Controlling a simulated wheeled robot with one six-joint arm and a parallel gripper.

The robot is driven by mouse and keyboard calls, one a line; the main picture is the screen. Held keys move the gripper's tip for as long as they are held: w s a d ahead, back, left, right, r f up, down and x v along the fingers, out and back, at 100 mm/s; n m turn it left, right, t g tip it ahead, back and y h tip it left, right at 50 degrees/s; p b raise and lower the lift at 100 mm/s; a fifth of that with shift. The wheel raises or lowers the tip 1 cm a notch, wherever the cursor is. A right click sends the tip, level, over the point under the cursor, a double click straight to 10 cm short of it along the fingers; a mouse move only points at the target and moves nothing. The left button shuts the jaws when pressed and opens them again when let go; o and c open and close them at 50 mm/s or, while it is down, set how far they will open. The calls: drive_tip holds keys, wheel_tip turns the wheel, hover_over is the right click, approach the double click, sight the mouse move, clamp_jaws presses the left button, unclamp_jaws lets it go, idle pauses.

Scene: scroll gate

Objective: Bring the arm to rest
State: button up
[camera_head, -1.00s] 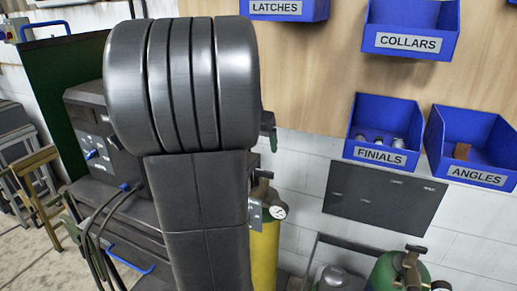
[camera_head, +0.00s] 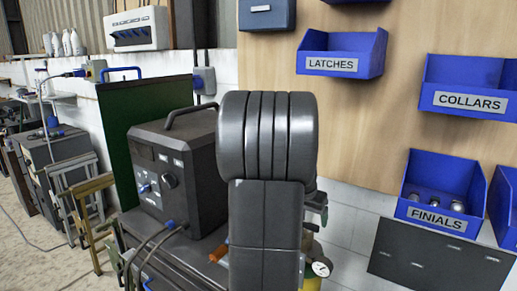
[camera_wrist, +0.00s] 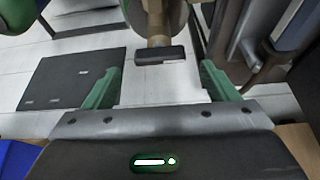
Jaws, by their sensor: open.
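My arm, dark grey with a ribbed rounded joint, stands upright in the middle of the head view (camera_head: 267,180). My gripper is hidden behind it there. In the wrist view, my gripper (camera_wrist: 161,68) shows two green fingers spread wide apart. It is open, with nothing held between the fingers. A cylinder valve with a dark block (camera_wrist: 160,55) shows beyond the fingertips; I cannot tell how far off it is.
A dark welding machine (camera_head: 175,180) stands left of my arm, with a green panel (camera_head: 135,120) behind. Blue bins labelled LATCHES (camera_head: 340,55), COLLARS (camera_head: 470,90) and FINIALS (camera_head: 440,195) hang on the right wall. A gauge (camera_head: 320,268) shows beside my arm.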

sight(310, 223)
drive_tip(key=x, duration=0.3)
drive_tip(key=shift+f, duration=0.25)
drive_tip(key=shift+w, duration=0.1)
drive_tip(key=shift+r, duration=0.1)
